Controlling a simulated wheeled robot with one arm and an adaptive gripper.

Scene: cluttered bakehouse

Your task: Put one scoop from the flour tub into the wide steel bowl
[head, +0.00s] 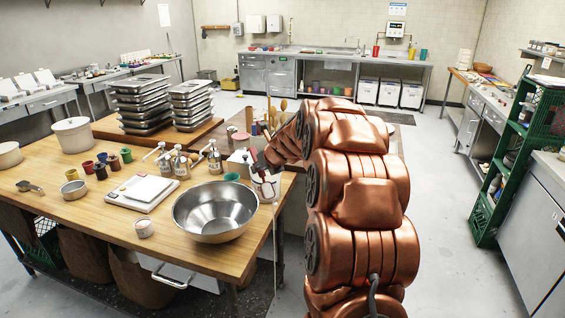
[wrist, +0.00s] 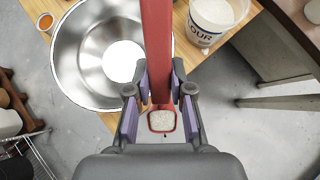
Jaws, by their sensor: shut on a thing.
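My gripper (wrist: 160,100) is shut on a long red scoop handle (wrist: 157,45), seen in the wrist view. A small red-rimmed scoop head (wrist: 161,121) with white flour in it shows just below the fingertips in that view. The wide steel bowl (wrist: 80,55) is left of the handle in the wrist view; in the head view the bowl (head: 215,212) stands near the table's right edge and looks empty. The flour tub (wrist: 212,22), white with a partly seen label, is at the wrist view's upper right. In the head view my gripper (head: 264,164) is right of the bowl, its fingers unclear.
The wooden table (head: 90,215) also holds a white scale (head: 142,192), a small ramekin (head: 144,228), coloured cups, a small metal bowl (head: 73,190) and steel bottles (head: 180,162). Stacked metal trays (head: 142,103) stand behind. A green shelf rack (head: 510,165) is at right, beyond open floor.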

